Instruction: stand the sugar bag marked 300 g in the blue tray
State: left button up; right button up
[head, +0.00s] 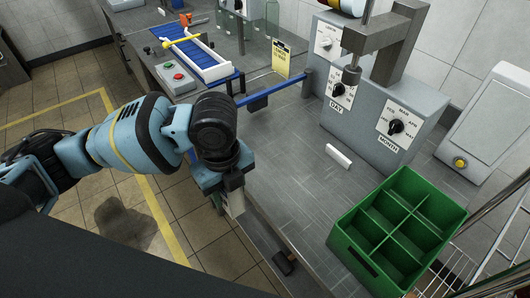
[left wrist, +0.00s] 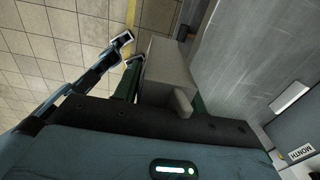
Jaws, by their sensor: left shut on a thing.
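My left gripper (head: 232,188) hangs at the front edge of the grey bench in the head view. It is shut on a pale, block-shaped thing (head: 236,204), mostly hidden under the gripper. In the left wrist view this block (left wrist: 168,72) shows as a plain grey-beige box between the fingers, beside the bench side. No 300 g mark can be read on it, so I cannot tell if it is the named sugar bag. I cannot make out a blue tray for certain. My right gripper is not in view.
A green divided crate (head: 345,237) stands at the bench's right. The middle bench top is mostly clear, with a small white block (head: 338,156).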

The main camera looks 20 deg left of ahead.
pick_arm(q)
jog(key=shift+s+f+n, duration=0.1)
jog(key=shift+f+n, duration=0.4)
jog(key=shift+n, duration=0.6)
jog(key=f+n, duration=0.1)
jog(key=n, duration=0.2)
jog(key=s+f+n, duration=0.1)
jog(key=f+n, duration=0.1)
jog(key=n, duration=0.2)
jog(key=a+f+n, duration=0.1)
jog(key=f+n, duration=0.1)
jog(key=n, duration=0.1)
jog(key=shift+s+a+p, duration=0.1)
jog(key=shift+s+p, duration=0.15)
jog(key=shift+p, duration=0.1)
jog(key=s+a+f+n, duration=0.3)
jog(key=f+n, duration=0.2)
jog(key=n, duration=0.8)
jog(key=shift+f+p, duration=0.3)
jog(key=shift+f, duration=0.1)
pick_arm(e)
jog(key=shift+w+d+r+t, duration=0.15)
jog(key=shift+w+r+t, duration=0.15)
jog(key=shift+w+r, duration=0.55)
pick_arm(q)
jog(key=shift+s, duration=0.15)
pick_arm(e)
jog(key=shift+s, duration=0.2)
